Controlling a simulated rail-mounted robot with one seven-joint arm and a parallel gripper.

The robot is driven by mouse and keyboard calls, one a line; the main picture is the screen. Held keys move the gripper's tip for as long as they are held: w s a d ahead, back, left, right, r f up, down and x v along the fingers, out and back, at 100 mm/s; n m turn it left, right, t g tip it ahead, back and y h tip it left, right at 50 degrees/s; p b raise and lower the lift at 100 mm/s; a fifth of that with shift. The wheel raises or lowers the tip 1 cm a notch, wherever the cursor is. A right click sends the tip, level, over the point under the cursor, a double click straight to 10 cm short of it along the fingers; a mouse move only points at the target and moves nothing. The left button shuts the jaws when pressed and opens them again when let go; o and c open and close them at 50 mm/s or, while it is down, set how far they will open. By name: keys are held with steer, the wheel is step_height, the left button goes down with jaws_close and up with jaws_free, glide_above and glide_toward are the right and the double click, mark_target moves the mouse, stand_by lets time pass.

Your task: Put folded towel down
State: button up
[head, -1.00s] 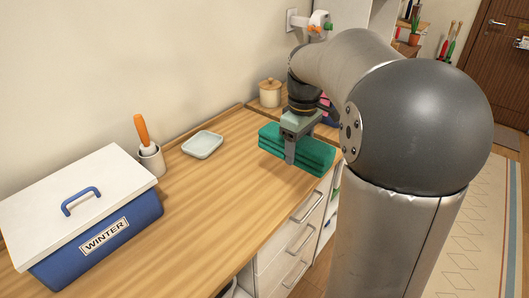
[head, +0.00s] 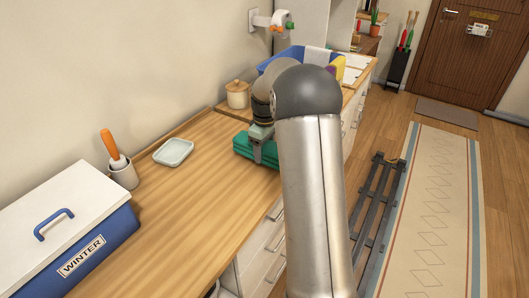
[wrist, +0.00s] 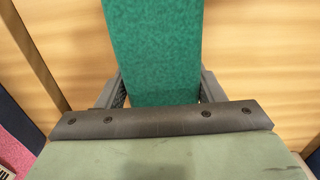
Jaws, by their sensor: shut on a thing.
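The folded green towel (head: 243,146) is at the far right part of the wooden counter (head: 190,210), close to its front edge. It is a stack of flat layers, partly hidden by my arm. My gripper (head: 257,152) points down and is shut on the towel. In the wrist view the towel (wrist: 152,45) lies between the two fingers (wrist: 160,92), with wood-coloured surface on both sides. I cannot tell whether its underside touches the counter.
A lidded jar (head: 237,96) stands behind the towel. A pale dish (head: 173,152), a cup with an orange-handled brush (head: 123,172) and a blue WINTER box (head: 85,245) stand to the left. A blue basket (head: 272,62) is farther back. Bare counter lies between dish and towel.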

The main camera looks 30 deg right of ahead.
steer(key=shift+f, duration=0.9)
steer(key=shift+f, duration=0.1)
steer(key=shift+f, duration=0.15)
steer(key=o, duration=1.1)
steer(key=shift+c, duration=0.2)
